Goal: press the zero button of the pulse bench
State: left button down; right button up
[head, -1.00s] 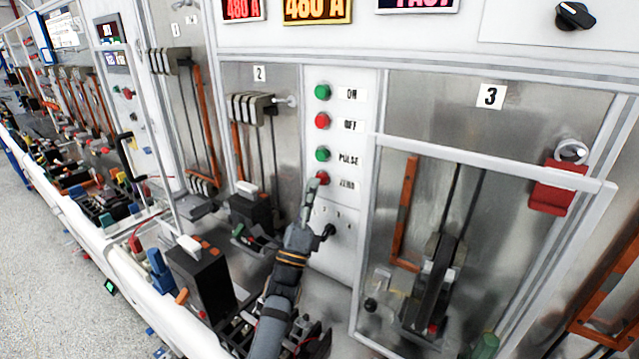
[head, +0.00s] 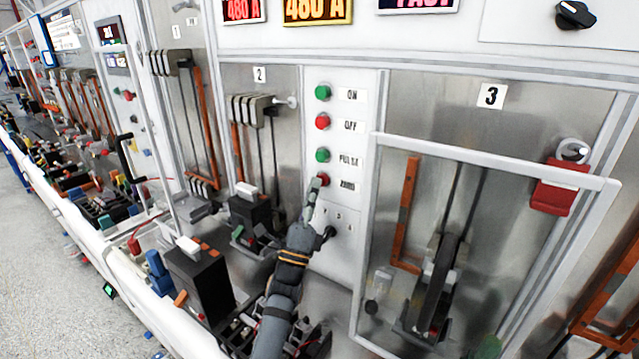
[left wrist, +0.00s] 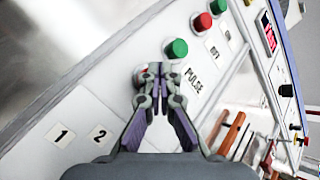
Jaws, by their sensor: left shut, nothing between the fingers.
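The pulse bench's zero button (head: 321,180) is red and sits lowest in a column of buttons on the white panel, beside a label that reads ZERO. The green pulse button (head: 322,155) is above it. My left gripper (head: 315,186) is shut and empty, with its fingertips at the zero button's lower left edge. In the left wrist view the closed fingertips (left wrist: 154,70) cover most of a red button, of which only a sliver shows. I cannot tell whether they touch it or whether it is pushed in. My right gripper is not in view.
The red off button (head: 322,121) and green on button (head: 323,92) are higher in the column. A black selector knob (head: 328,232) is just below the gripper. A clear framed door (head: 480,158) covers bay 3 to the right, with a red lock (head: 553,186).

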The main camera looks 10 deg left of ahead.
pick_arm(q)
jog(key=shift+w, duration=0.15)
dwell(0.5)
jog(key=shift+s+a, duration=0.25)
jog(key=shift+s, duration=0.65)
jog(key=s, duration=0.1)
jog(key=s+a, duration=0.1)
jog(key=s, duration=0.2)
jog(key=shift+s+a+p, duration=0.3)
jog(key=shift+a, duration=0.05)
